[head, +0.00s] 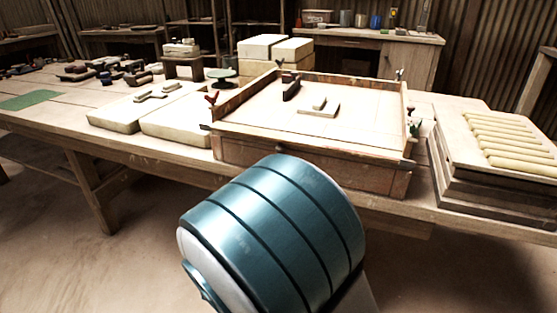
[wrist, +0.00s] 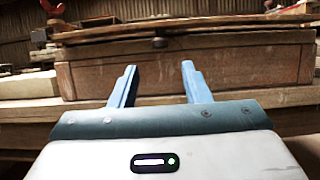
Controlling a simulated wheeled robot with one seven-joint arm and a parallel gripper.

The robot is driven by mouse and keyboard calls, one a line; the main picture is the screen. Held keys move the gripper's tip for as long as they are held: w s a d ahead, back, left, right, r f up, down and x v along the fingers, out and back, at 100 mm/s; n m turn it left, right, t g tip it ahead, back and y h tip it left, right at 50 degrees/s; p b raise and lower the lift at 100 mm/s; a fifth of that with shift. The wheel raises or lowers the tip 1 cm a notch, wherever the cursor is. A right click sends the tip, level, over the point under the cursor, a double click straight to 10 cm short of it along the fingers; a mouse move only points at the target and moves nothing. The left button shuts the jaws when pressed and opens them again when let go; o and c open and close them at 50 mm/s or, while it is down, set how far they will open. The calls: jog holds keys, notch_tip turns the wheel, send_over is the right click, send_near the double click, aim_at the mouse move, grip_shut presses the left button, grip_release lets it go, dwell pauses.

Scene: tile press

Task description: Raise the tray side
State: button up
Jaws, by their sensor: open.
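The wooden tray (head: 365,125) of the tile press stands on the workbench. Its left side (head: 245,97), back side (head: 345,82) and right side (head: 407,125) stand upright. No wall rises along its near edge; a rail (head: 300,147) runs low there. In the wrist view the press's wooden front (wrist: 225,65) spans the picture, with a small dark knob-like part (wrist: 160,43) at its top. My gripper (wrist: 158,67) is open and empty, its two blue fingers pointing at this front. My gripper is not visible in the head view. Whether the fingers touch the wood is unclear.
A dark-handled block (head: 291,88) and a small pale stepped block (head: 319,107) lie in the tray. Pale slabs (head: 130,108) lie left of the press; a stack with pale rolls (head: 510,140) stands right. Open floor lies in front.

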jog(key=b+x, duration=0.2)
jog(key=x, duration=0.7)
jog(key=shift+w+d, duration=0.1)
jog(key=c, duration=0.9)
